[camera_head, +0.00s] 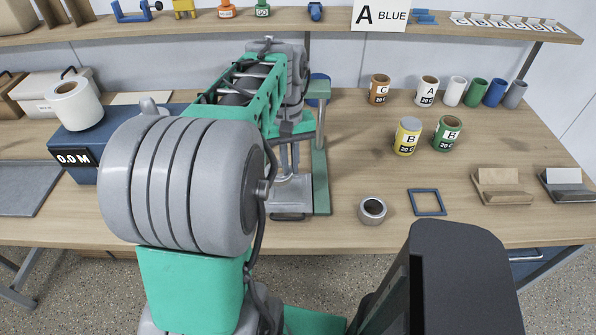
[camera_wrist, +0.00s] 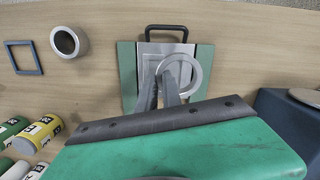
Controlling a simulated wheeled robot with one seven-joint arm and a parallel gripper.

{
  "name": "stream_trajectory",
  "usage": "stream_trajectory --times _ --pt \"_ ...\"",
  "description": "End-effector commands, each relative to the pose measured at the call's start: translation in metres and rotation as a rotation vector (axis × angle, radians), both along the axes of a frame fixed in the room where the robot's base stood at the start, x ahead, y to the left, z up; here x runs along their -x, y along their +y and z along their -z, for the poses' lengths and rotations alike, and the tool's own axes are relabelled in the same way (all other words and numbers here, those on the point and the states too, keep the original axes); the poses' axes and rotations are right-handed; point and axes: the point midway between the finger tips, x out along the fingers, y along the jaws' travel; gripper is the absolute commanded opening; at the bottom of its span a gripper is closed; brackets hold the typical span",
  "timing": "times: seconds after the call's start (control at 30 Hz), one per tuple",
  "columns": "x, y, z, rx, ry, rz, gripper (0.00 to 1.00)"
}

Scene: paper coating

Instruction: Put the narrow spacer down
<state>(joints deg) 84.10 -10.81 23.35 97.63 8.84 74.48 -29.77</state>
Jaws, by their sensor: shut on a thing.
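The narrow spacer, a thin light-grey ring (camera_wrist: 199,76), is at the tips of my gripper (camera_wrist: 168,82) in the wrist view. My gripper is shut on its near left edge. The ring appears over the silver plate (camera_wrist: 150,48) of a green-based stand (camera_wrist: 126,75); I cannot tell whether it touches the plate. In the head view the stand's plate (camera_head: 293,193) shows below my gripper (camera_head: 289,168), whose tips are small there. I cannot make out the ring in that view.
A thicker grey ring (camera_head: 372,211) and a blue square frame (camera_head: 427,202) lie right of the stand. Yellow (camera_head: 407,137) and green (camera_head: 447,134) B cans stand behind them. A blue 0.0 M device (camera_head: 75,158) is at left. Bare wood separates the stand and thick ring.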

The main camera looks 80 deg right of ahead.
Motion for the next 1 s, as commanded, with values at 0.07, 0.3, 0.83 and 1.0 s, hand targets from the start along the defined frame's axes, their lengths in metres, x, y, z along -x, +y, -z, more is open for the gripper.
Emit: stream_trajectory --times 0.07,0.3,0.83,1.0 --pt "0.004 -0.012 0.018 -0.008 0.001 0.001 0.0" --pt "0.01 -0.033 0.045 -0.003 0.0 -0.004 0.0" --pt "0.009 -0.035 0.082 -0.002 0.001 -0.005 0.0" --pt "0.009 -0.035 0.086 -0.002 0.001 -0.005 0.0"
